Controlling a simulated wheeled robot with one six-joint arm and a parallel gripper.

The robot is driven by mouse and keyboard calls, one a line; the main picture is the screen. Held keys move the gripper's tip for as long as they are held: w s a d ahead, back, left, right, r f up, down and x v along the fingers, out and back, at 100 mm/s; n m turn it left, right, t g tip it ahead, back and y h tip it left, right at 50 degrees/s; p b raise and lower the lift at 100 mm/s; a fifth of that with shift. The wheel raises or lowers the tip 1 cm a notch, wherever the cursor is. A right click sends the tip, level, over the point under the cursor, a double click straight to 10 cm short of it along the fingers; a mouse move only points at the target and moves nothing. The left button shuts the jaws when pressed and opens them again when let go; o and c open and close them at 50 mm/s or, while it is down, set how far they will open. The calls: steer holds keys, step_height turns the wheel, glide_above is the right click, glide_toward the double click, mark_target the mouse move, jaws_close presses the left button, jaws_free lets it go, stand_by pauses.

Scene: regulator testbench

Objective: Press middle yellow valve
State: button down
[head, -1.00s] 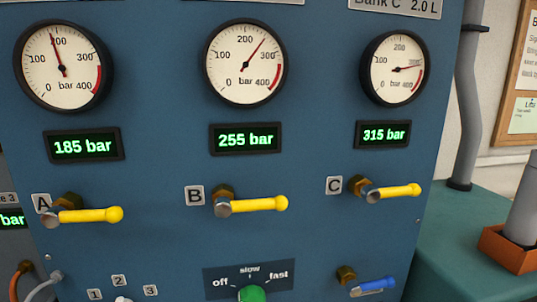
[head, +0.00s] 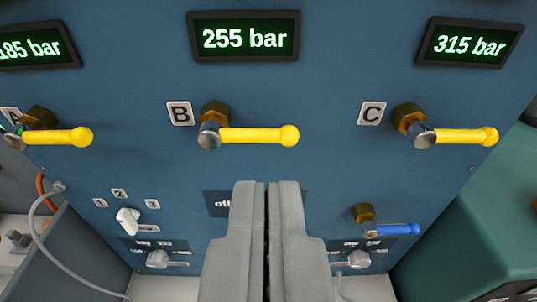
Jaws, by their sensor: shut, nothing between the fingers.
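The middle yellow valve (head: 258,135), marked B, is a horizontal yellow lever with a rounded tip. It extends right from a brass fitting on the blue panel (head: 335,95). The left yellow valve (head: 60,137), marked A, and the right yellow valve (head: 465,136), marked C, also lie horizontal. My gripper (head: 267,184) is shut and empty. In the picture its fingertips are below the B lever, under its tip end, with a visible gap.
Displays read 255 bar (head: 245,37) above B and 315 bar (head: 470,43) above C. A small blue lever (head: 392,230) is at lower right. A white selector knob (head: 128,221) is at lower left, near a grey hose (head: 70,262). A green surface (head: 475,240) stands right.

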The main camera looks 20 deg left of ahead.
glide_toward(269, 130)
steer(key=w+a+r, duration=0.1)
steer(key=w+r, duration=0.2)
steer(key=w, duration=0.1)
steer(key=shift+w+a+f, duration=0.2)
steer(key=shift+w+f, duration=0.1)
steer(key=shift+f, duration=0.25)
steer(key=shift+w+a+f, duration=0.2)
steer(key=shift+w+f, duration=0.1)
steer(key=shift+f, duration=0.25)
steer(key=shift+w+a+f, duration=0.15)
steer(key=shift+w+f, duration=0.3)
steer(key=shift+f, duration=0.25)
steer(key=shift+f+m, duration=0.35)
steer(key=shift+m, duration=0.15)
step_height(269, 130, down, 6)
steer(key=a+m+y, duration=0.2)
steer(key=m+y, duration=0.1)
steer(key=m, duration=0.9)
steer(key=shift+s+f+m+y, duration=0.2)
steer(key=shift+s+m+y, duration=0.1)
steer(key=shift+s+y, duration=0.1)
